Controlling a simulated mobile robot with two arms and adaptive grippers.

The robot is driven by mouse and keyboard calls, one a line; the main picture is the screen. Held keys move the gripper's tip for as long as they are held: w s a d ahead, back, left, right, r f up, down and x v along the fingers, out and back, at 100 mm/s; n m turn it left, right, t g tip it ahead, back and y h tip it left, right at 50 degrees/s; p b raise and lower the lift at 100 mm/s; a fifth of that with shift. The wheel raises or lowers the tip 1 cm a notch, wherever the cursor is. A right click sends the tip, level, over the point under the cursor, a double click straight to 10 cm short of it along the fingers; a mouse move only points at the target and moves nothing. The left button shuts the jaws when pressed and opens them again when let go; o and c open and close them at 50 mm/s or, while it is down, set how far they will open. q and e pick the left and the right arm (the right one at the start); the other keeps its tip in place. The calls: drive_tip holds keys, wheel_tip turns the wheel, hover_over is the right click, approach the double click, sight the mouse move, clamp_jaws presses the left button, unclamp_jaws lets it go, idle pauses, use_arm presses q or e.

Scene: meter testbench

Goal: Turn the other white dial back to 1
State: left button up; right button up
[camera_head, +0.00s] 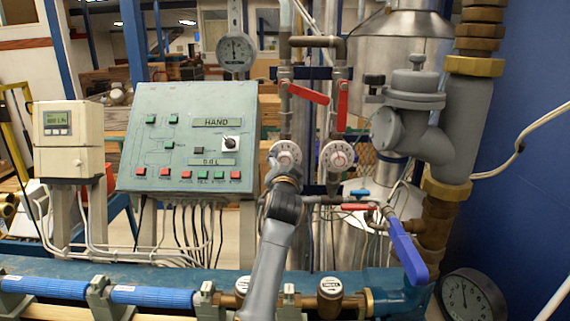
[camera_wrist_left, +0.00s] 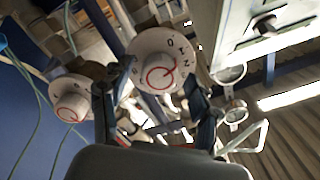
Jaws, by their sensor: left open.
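Two round white dials with red markings sit side by side on the pipework in the head view. The left white dial (camera_head: 285,153) is partly covered by my left gripper (camera_head: 284,172); the right white dial (camera_head: 337,156) stands clear. In the left wrist view, the nearer white dial (camera_wrist_left: 162,62) shows the digits 0, 1 and 2 around a red-ringed knob. It lies ahead of my left gripper (camera_wrist_left: 150,96), whose open fingers are spread to either side, apparently without gripping it. The other white dial (camera_wrist_left: 71,105) is at the left there. Neither dial's exact setting is readable. My right gripper is not seen.
Red lever handles (camera_head: 307,93) hang above the dials. A blue valve lever (camera_head: 408,248) and a thick grey pipe fitting (camera_head: 462,120) stand at right. A green control panel (camera_head: 187,140) is at left. Blue horizontal piping (camera_head: 150,297) runs along the front.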

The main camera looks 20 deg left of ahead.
use_arm(q)
drive_tip(key=v, duration=0.7)
drive_tip(key=shift+s, duration=0.2)
drive_tip(key=shift+d, duration=0.1)
